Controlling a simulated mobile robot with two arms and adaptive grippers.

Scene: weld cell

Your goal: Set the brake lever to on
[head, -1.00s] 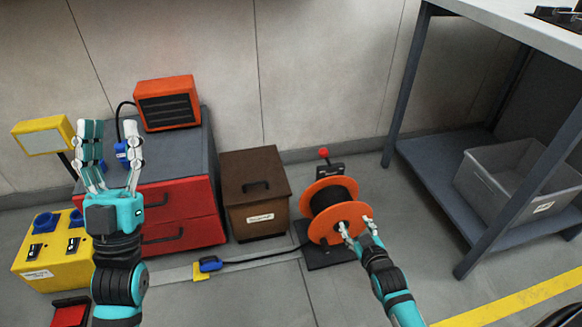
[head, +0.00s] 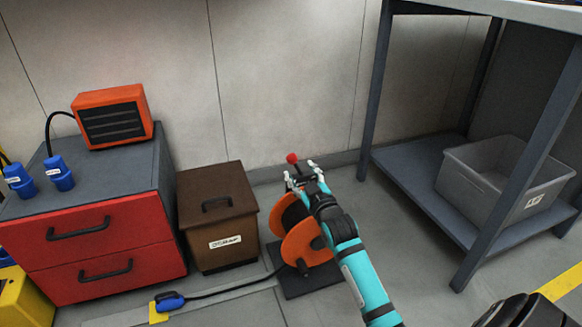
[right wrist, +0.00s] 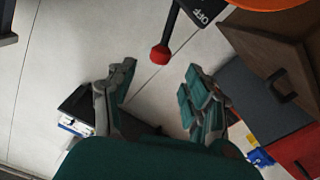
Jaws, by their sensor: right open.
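The brake lever is a dark bar with a red knob (head: 292,158), behind the orange cable reel (head: 303,243). In the right wrist view its red knob (right wrist: 160,54) lies beyond the fingertips, between their lines, and a plate marked OFF (right wrist: 205,14) is beside the bar. My right gripper (head: 305,172) is open and empty, above the reel and close to the knob; I cannot tell whether it touches. The arm hides part of the reel and most of the lever.
A brown box (head: 217,212) stands left of the reel, beside a red drawer cabinet (head: 105,245) with an orange heater (head: 113,117) on it. A grey workbench (head: 415,185) with a bin (head: 500,185) on its shelf stands at the right. A cable with a blue plug (head: 170,301) lies on the floor.

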